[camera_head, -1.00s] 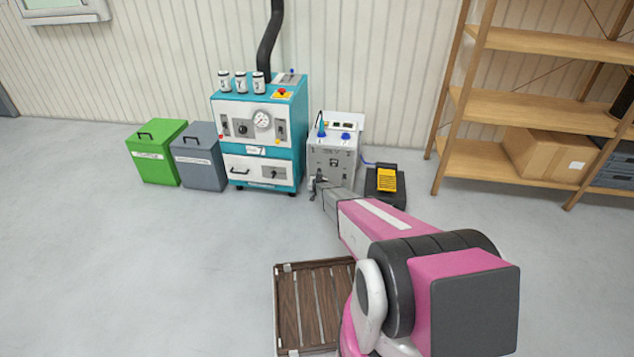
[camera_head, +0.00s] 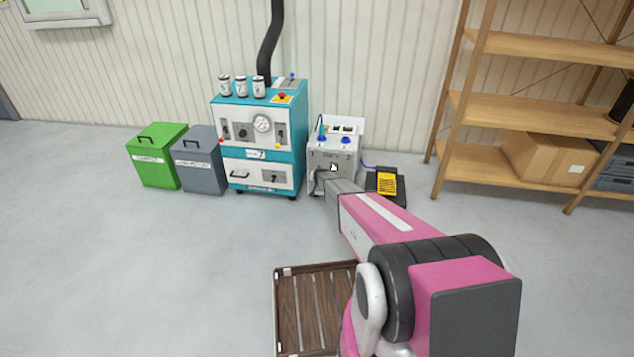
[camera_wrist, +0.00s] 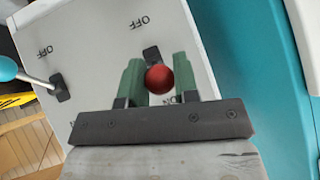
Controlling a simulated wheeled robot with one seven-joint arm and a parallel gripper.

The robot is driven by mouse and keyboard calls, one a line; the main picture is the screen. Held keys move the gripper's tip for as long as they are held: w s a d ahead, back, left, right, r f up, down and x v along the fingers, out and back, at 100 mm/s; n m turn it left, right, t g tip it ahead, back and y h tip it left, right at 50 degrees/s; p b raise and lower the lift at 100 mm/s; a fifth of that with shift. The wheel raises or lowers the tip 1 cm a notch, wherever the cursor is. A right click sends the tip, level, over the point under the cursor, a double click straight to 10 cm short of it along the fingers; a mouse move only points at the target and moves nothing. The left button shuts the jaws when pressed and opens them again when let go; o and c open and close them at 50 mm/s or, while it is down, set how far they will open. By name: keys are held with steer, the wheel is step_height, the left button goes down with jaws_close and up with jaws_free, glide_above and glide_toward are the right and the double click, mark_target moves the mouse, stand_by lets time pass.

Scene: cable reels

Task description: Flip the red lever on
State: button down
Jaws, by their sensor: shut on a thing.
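The red lever's round knob (camera_wrist: 159,79) shows in the wrist view, between the green fingers of my gripper (camera_wrist: 157,64), which is shut on it. The lever's dark base shows just beyond the knob on the pale panel (camera_wrist: 100,60). An "OFF" label is printed on the panel beyond the base, and an "ON" label is partly hidden near the right finger. In the head view, the grey control box (camera_head: 345,151) stands on the floor against the wall. My gripper (camera_head: 322,181) is at its front, and the red lever cannot be made out there.
A blue-knobbed lever (camera_wrist: 8,68) sits on the same panel to the left. A teal machine (camera_head: 293,130) stands close left of the box, and a black-and-yellow pedal unit (camera_head: 387,181) lies at its right. Shelves (camera_head: 520,105) stand further right.

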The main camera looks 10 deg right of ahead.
steer(key=shift+w+r+g, duration=0.2)
steer(key=shift+r+g, duration=0.1)
steer(key=shift+g, duration=0.2)
steer(key=c, duration=0.9)
jaws_free()
steer(key=shift+o, duration=0.2)
steer(key=shift+s, duration=0.1)
steer(key=v, duration=1)
steer(key=shift+s+d+r, duration=0.15)
steer(key=shift+d+r, duration=0.05)
steer(key=shift+r, duration=0.15)
